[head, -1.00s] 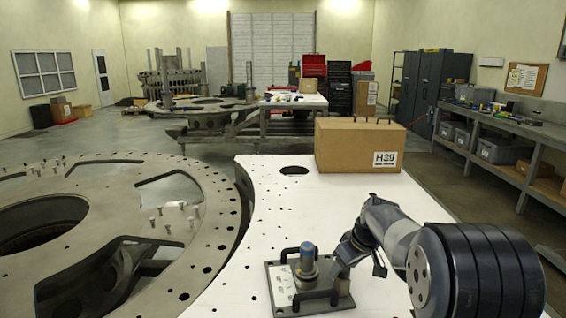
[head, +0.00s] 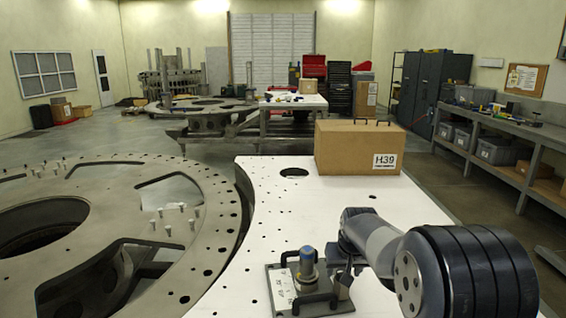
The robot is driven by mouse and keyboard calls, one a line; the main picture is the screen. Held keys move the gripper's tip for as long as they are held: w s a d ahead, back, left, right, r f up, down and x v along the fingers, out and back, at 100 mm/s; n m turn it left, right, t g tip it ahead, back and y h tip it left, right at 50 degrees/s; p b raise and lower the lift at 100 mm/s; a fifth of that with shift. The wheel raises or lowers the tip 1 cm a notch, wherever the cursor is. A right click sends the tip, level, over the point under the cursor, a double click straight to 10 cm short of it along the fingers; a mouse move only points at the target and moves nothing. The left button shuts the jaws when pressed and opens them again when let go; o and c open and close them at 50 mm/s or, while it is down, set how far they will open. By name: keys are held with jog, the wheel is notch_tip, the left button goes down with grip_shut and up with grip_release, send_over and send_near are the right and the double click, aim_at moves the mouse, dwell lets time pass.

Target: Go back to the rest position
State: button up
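My gripper (head: 342,257) hangs at the end of my arm over the white plate (head: 262,200), at the lower right. It is just right of a small grey fixture plate (head: 284,298) with black handles and an upright blue-topped cylinder (head: 307,262). The gripper overlaps the fixture's right side in the picture, and I cannot tell whether they touch. The fingers are small and partly hidden by the wrist, so their opening is unclear. I see nothing clearly held.
A cardboard box (head: 340,150) labelled H39 stands at the back of the white plate. A large grey turret ring (head: 215,215) with holes and several upright pins lies to the left. A workbench (head: 535,135) with bins runs along the right. The plate's middle is clear.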

jog(key=shift+a+m+h, duration=0.1)
jog(key=shift+m+h, duration=0.5)
jog(key=shift+m, duration=1)
jog(key=shift+a+m+h, duration=0.1)
jog(key=shift+m+h, duration=0.5)
jog(key=shift+m, duration=1)
jog(key=shift+s+a+r+g, duration=0.1)
jog(key=shift+s+r+g, duration=0.1)
jog(key=shift+r, duration=0.35)
jog(key=shift+s+a+r+g, duration=0.1)
jog(key=shift+r+g, duration=0.1)
jog(key=shift+r, duration=0.35)
jog(key=shift+s+d, duration=0.1)
